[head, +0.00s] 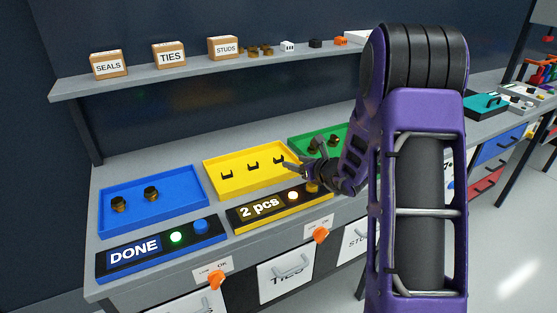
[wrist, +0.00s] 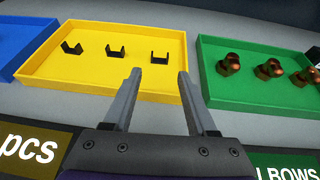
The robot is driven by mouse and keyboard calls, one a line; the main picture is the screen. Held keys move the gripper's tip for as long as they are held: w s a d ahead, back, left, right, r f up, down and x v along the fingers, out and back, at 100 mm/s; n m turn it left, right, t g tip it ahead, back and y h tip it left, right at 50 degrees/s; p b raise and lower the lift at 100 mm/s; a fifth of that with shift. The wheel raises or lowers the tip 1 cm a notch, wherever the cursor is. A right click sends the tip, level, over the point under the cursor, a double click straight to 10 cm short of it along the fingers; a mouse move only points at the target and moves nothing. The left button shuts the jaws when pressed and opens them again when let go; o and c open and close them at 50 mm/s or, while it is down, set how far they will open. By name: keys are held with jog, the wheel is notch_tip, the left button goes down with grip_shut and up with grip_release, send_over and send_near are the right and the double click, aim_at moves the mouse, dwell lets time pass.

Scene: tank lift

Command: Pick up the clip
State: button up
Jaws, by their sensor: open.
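Three small black U-shaped clips lie in a row in the yellow tray (head: 216,186). In the head view they are the left clip (head: 227,174), the middle clip (head: 253,167) and the right clip (head: 278,159). In the wrist view they also show, with the right clip (wrist: 160,58) nearest my gripper (wrist: 160,72). My gripper is open and empty, its fingertips apart at the front right part of the yellow tray. The fingers point toward the right clip, which is beyond the tips and not between them. My gripper also shows in the head view (head: 292,165).
A blue tray (head: 180,217) with two dark brass parts is on the left. A green tray (wrist: 240,97) with several copper fittings is on the right. Label panels reading DONE (head: 134,252) and 2 pcs (head: 262,207) line the front. A shelf (head: 200,73) with boxes is above.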

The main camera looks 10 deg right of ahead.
aim_at(279, 157)
jog(key=x, duration=1)
grip_shut()
